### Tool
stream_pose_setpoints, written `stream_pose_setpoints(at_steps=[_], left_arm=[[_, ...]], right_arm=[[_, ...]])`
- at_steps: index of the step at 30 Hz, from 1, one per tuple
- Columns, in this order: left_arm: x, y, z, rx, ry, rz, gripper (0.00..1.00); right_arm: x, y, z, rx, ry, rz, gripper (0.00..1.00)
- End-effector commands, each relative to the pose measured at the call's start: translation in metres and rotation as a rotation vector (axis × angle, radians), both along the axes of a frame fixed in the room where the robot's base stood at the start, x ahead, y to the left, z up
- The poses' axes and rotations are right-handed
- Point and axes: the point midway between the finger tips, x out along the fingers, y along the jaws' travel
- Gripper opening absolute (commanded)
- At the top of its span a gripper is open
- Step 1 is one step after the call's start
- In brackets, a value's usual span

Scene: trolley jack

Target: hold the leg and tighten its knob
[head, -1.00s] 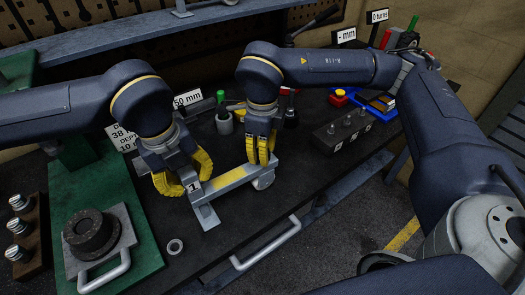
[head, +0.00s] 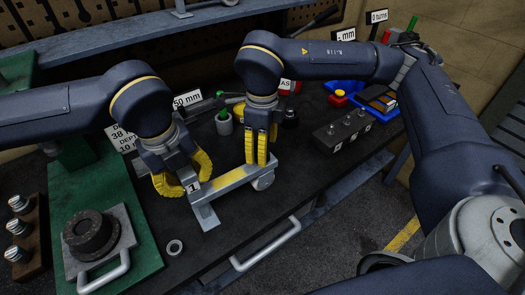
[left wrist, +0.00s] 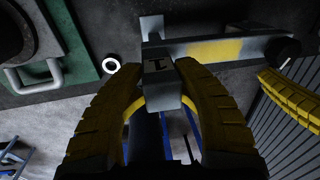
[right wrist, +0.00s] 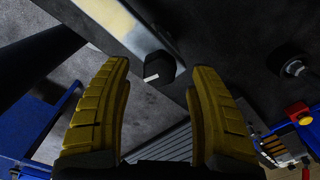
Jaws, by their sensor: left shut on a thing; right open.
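The leg (head: 228,180) is a grey bar with a worn yellow stripe, lying over the dark bench. My left gripper (head: 182,180) is shut on the block marked 1 (left wrist: 160,68) at the leg's left end; its yellow fingers flank the block in the left wrist view. The knob (right wrist: 158,68) is dark with a white pointer mark, at the bar's other end; it also shows in the left wrist view (left wrist: 288,52). My right gripper (head: 262,150) is open above that end. In the right wrist view the knob appears between its fingertips; contact cannot be told.
A green plate (head: 142,225) with a black round part (head: 88,232) is at left. A loose ring (head: 175,247) lies nearby. A dark block with studs (head: 343,130) and a blue tray (head: 375,103) are at right. A drawer handle (head: 267,243) juts from the front edge.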

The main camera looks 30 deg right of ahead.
Motion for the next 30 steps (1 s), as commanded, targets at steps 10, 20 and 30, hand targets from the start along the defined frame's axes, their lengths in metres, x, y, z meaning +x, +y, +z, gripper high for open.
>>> stream_pose_setpoints(at_steps=[10, 20, 30], left_arm=[[-0.001, 0.002, -0.003, 0.006, 0.005, 0.001, 0.0], [-0.001, 0.002, -0.003, 0.006, 0.005, 0.001, 0.0], [-0.001, 0.002, -0.003, 0.006, 0.005, 0.001, 0.0]], right_arm=[[0.0, 0.0, 0.062, 0.0, -0.006, -0.001, 0.6], [-0.001, 0.0, 0.095, 0.0, -0.001, -0.001, 0.6], [-0.001, 0.0, 0.101, -0.001, -0.001, -0.001, 0.6]])
